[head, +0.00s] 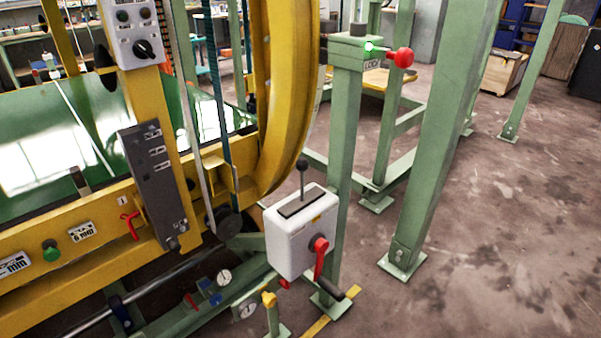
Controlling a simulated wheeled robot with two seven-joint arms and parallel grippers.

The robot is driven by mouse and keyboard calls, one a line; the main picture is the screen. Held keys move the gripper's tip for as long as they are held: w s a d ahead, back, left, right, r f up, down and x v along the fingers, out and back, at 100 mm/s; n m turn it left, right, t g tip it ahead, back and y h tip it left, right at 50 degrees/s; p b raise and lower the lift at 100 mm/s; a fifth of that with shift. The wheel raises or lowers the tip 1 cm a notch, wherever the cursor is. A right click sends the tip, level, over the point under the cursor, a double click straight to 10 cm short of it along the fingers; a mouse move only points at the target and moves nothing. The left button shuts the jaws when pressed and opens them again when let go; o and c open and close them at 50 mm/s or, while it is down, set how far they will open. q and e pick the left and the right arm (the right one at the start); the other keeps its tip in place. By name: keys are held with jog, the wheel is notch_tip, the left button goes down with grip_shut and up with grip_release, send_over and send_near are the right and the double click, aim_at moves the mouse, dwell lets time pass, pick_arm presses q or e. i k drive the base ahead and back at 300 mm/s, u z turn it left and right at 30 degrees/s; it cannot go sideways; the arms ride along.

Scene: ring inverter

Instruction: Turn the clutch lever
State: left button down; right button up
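A white control box (300,232) is mounted by the green post, right of the yellow ring frame. A thin lever with a dark knob (302,166) stands upright from a slot in its top. A red lever handle (319,258) on its right front side points downward. Another lever with a red knob (403,57) sticks out to the right from a green post top, beside a small lit green spot. No readable label shows which of these is the clutch lever. Neither of my grippers is in view, and nothing touches these levers.
The yellow ring (290,110) and a green panel (45,140) fill the left. A grey switch box (152,185) sits on a yellow upright. Thick green posts (445,130) stand right of the white box. Bare floor (520,240) is open at the right.

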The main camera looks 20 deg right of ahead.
aim_at(302, 164)
jog(key=u, duration=0.05)
jog(key=k, duration=1)
jog(key=z, duration=0.75)
jog(key=i, duration=1.05)
jog(key=u, duration=0.3)
